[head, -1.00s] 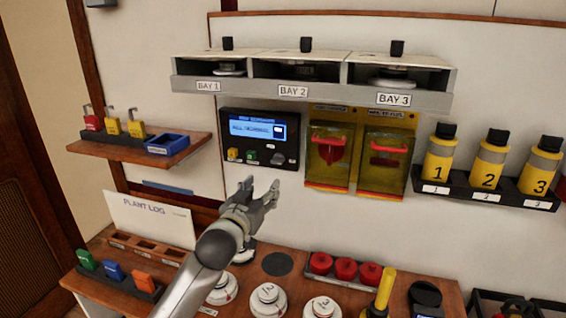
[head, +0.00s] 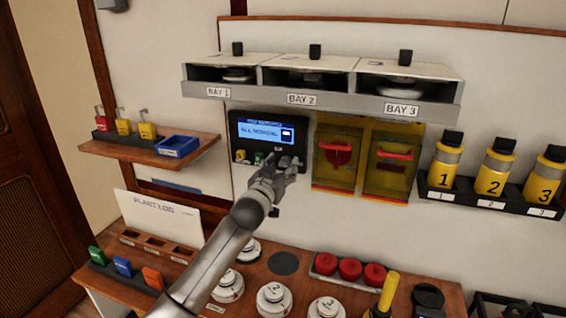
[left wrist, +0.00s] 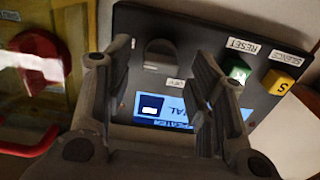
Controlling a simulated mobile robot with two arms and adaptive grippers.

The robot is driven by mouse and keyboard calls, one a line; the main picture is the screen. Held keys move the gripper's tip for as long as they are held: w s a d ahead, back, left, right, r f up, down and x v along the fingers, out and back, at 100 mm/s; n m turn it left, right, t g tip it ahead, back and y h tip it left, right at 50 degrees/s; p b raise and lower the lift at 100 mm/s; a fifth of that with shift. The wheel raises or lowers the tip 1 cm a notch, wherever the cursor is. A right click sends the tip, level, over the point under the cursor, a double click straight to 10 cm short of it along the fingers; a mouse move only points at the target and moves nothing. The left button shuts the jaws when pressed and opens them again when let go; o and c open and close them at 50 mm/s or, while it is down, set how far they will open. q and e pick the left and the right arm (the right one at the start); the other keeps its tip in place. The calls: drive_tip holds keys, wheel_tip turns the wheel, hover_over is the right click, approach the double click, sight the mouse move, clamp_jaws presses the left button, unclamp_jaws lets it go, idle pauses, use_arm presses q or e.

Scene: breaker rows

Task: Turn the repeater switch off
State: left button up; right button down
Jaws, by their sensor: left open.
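The repeater panel (head: 238,130) is a black box on the wall with a lit blue screen (head: 266,132); the text looks like "ALL NORMAL". In the left wrist view the panel (left wrist: 135,20) appears upside down. Its dark grey switch (left wrist: 160,56) shows there between my finger tips, and I cannot tell if they touch it. In the head view my left gripper (head: 276,168) covers the switch. My left gripper (left wrist: 160,62) is open and empty, with one finger on each side of the switch. My right gripper is not in view.
A green RESET button (left wrist: 240,72) and a yellow SILENCE button (left wrist: 278,82) sit beside the switch. Yellow-framed covers with red handles (head: 338,155) hang close on the right. The bay shelf (head: 300,98) juts out above. A wooden counter (head: 250,283) with round parts lies below.

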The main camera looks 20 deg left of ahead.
use_arm(q)
drive_tip(key=shift+w, duration=0.65)
drive_tip(key=shift+c, duration=0.8)
drive_tip(key=c, duration=0.9)
drive_tip(key=shift+o, duration=0.3)
